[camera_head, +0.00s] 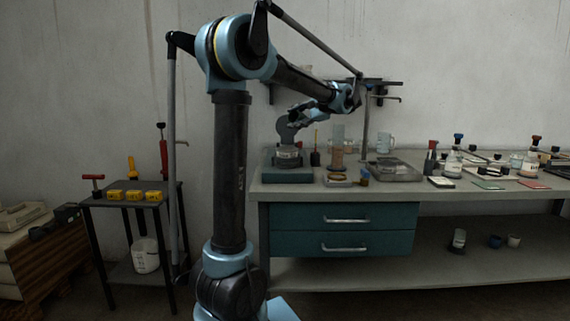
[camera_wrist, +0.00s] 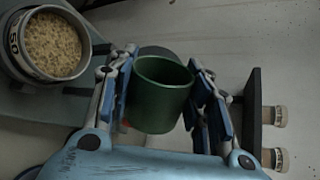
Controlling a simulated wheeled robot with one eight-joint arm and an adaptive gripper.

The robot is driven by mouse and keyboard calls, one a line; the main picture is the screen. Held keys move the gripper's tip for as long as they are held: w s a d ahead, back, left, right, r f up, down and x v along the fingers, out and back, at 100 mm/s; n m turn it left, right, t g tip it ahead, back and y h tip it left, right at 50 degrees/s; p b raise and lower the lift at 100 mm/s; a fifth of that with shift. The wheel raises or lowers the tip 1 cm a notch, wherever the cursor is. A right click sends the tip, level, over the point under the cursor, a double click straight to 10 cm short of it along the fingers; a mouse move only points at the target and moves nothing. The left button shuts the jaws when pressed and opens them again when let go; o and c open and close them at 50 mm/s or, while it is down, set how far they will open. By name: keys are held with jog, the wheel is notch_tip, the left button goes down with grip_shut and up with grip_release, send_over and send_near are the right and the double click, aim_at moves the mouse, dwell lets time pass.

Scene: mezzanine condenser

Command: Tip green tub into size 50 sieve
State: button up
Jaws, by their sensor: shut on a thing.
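My gripper (camera_head: 300,117) is raised above the left end of the bench in the head view. In the wrist view my gripper (camera_wrist: 164,92) is shut on the green tub (camera_wrist: 155,108), with one blue-padded finger on each side. The tub's rim and part of its dark inside show; I see no grains there, though its bottom is hard to make out. The tub looks tipped far over. The size 50 sieve (camera_wrist: 17,45), a round metal ring marked 50, holds tan grains. In the head view the sieve (camera_head: 288,155) sits on a teal machine (camera_head: 288,174), below my gripper.
A clear cylinder (camera_head: 338,140), a grey tray (camera_head: 397,171) and several bottles stand on the bench right of the machine. A wall shelf (camera_head: 378,83) is behind my arm; it shows in the wrist view (camera_wrist: 252,115) with jars. A small table (camera_head: 120,200) stands left.

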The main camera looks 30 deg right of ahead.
jog(key=shift+d+r+m+y+b, duration=0.2)
jog(key=shift+r+m+y+b, duration=0.15)
jog(key=shift+r+m+y, duration=0.4)
jog(key=shift+w+m, duration=0.1)
jog(key=shift+m, duration=0.25)
jog(key=shift+d+f+m+y+b, duration=0.1)
jog(key=shift+f+m+y+b, duration=0.05)
jog(key=shift+m+y+b, duration=0.3)
jog(key=shift+w+d+r+m, duration=0.1)
jog(key=shift+d+r+m, duration=0.2)
jog(key=shift+r+m, duration=0.4)
jog(key=shift+w+d+r+m+y+b, duration=0.2)
jog(key=shift+d+r+m+y+b, duration=0.35)
jog(key=shift+d+r+m+y, duration=0.25)
jog(key=shift+w+d+f+m+t+y+b, duration=0.15)
jog(key=shift+w+d+m+t+y+b, duration=0.15)
jog(key=shift+d+m, duration=0.45)
jog(key=shift+w+d+f+m+t+y+b, duration=0.15)
jog(key=shift+d+m+t+b, duration=0.2)
jog(key=shift+d+m, duration=0.4)
jog(key=shift+w+d+f+m+t+y+b, duration=0.15)
jog(key=shift+d+m+t+y+b, duration=0.2)
jog(key=shift+d+m, duration=0.35)
